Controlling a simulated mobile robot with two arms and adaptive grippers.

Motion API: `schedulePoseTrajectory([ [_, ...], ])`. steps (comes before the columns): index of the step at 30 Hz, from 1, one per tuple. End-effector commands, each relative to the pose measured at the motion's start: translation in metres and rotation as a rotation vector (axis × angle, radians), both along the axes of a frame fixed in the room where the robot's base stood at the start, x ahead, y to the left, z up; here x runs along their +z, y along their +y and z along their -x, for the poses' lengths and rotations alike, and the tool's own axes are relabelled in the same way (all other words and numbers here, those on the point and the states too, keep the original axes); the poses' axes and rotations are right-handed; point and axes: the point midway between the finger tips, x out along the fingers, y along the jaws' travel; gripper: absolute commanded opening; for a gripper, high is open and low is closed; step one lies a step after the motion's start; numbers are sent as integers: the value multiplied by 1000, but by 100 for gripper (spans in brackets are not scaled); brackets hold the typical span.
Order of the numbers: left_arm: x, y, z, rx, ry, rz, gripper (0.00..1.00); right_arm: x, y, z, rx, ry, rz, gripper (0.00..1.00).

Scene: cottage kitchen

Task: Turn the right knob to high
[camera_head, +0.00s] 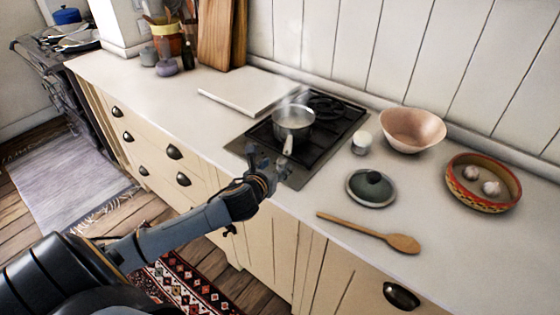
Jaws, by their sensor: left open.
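The cooktop (332,139) is a black gas hob set into the pale counter, with a dark front strip facing me. A steel saucepan (293,122) stands on its front burner, its handle pointing toward me. My left gripper (266,160) is open and empty at the front edge of the hob, close to the saucepan handle. The right knob cannot be made out; my gripper covers part of the hob's front strip. I cannot tell whether the gripper touches anything. My right gripper is not in view.
A white board (250,91) lies left of the hob. The counter's left stretch is mostly clear.

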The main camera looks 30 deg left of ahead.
Motion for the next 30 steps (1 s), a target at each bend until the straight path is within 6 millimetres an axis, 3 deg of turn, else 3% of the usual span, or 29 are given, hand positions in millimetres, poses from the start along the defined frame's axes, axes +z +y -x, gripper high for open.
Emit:
schedulePoseTrajectory([
  [3,-7,4,-19,2,0,3,52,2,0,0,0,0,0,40],
  [9,-15,8,-36,0,0,3,52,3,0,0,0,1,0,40],
  [20,-18,9,-40,-1,1,1,52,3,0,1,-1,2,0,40],
  [28,-18,9,-40,-1,1,2,1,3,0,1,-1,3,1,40],
  [30,-18,9,-40,-1,1,2,0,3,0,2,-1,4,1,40],
])
